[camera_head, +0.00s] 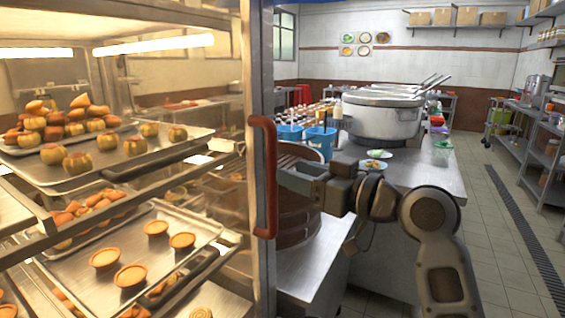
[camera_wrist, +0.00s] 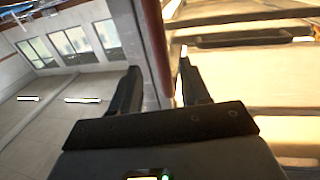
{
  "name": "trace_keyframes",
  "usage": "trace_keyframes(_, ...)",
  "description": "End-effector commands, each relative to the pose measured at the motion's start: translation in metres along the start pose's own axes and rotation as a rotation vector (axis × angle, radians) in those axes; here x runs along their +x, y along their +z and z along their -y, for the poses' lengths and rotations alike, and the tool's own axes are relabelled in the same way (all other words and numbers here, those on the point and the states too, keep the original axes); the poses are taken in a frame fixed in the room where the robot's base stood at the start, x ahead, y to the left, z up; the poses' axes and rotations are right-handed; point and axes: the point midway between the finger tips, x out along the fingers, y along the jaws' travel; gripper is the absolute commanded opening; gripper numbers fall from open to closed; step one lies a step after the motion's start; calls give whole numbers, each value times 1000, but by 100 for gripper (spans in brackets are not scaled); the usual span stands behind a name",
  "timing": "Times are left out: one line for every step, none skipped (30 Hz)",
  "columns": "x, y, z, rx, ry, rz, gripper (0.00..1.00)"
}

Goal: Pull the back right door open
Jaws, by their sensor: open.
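A glass-fronted pastry cabinet fills the left of the head view. Its metal-framed door edge (camera_head: 247,60) carries a long vertical red handle (camera_head: 264,205). My gripper (camera_head: 282,178) is at the handle's right side, at about mid-height, with its fingertips partly hidden by the handle. In the wrist view the red handle (camera_wrist: 153,40) runs between the two black fingers of my gripper (camera_wrist: 158,78). The jaws are open, one finger on each side of the handle, with visible gaps. The door looks shut, though its far edge is out of view.
Inside the cabinet, trays (camera_head: 110,165) hold pastries and tarts. To the right stands a steel counter (camera_head: 425,175) with a large stockpot (camera_head: 380,118), blue containers (camera_head: 320,140) and small plates. A tiled aisle (camera_head: 495,225) with a drain grate lies beyond it, shelves along the right wall.

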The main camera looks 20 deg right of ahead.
Motion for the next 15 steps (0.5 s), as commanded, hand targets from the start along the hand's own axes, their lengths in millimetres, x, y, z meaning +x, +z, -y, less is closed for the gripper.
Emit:
trace_keyframes(8, -2, 1, 0, -2, 1, 46)
trace_keyframes(13, -1, 1, 0, -2, 2, 46)
trace_keyframes(19, -2, 1, 0, -3, 0, 46)
trace_keyframes(24, -2, 1, 0, -3, 0, 46)
trace_keyframes(29, -2, 1, 0, -3, 1, 46)
trace_keyframes(35, -2, 1, 0, -1, 1, 46)
trace_keyframes(39, -2, 1, 0, -1, 1, 46)
trace_keyframes(43, -2, 1, 0, -1, 1, 46)
trace_keyframes(48, -1, 1, 0, -1, 1, 46)
trace_keyframes(52, -1, 1, 0, -1, 0, 46)
trace_keyframes(55, -1, 1, 1, -1, 0, 46)
trace_keyframes(58, -1, 1, 1, -1, 1, 46)
trace_keyframes(60, 0, 1, 1, -1, 1, 46)
trace_keyframes(62, 0, 1, 1, -1, 1, 46)
trace_keyframes(63, 0, 1, 0, 0, 0, 46)
